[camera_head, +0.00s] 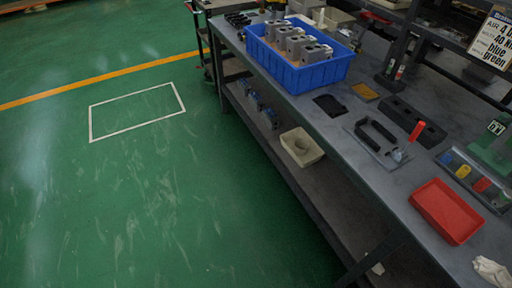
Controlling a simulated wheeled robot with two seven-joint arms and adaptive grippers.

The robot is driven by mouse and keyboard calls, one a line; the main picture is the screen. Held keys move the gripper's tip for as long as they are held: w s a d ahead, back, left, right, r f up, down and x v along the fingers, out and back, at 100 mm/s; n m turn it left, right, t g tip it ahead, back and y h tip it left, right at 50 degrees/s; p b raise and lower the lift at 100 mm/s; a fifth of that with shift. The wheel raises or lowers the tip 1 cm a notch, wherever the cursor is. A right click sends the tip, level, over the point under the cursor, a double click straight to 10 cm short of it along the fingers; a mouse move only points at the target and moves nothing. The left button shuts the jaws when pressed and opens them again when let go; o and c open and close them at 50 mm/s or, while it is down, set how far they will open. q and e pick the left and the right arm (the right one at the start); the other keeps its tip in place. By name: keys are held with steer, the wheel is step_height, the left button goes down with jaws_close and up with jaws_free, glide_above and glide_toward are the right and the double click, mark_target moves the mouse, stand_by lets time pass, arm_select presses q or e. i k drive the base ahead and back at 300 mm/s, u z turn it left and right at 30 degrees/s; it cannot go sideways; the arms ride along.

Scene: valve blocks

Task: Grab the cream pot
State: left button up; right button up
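A cream square container (290,151) sits on the lower shelf under the workbench, near the middle of the view. Something round and cream-coloured shows inside it; I cannot tell whether it is a separate pot. Another small cream thing (320,20) stands on the bench behind the blue crate, too small to make out. Neither of my grippers is in view.
A grey workbench (350,189) runs diagonally. It bears a blue crate (312,78) of metal blocks, black fixtures (410,122), a red tray (446,211) and small coloured pots (462,171). The green floor (130,200) at left is clear.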

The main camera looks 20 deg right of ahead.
mark_target(302, 146)
steer(key=u, duration=0.15)
steer(key=i, duration=1)
steer(key=z, duration=1.35)
steer(key=k, duration=1.05)
steer(key=u, duration=1.2)
steer(key=i, duration=1.75)
steer(key=z, duration=0.5)
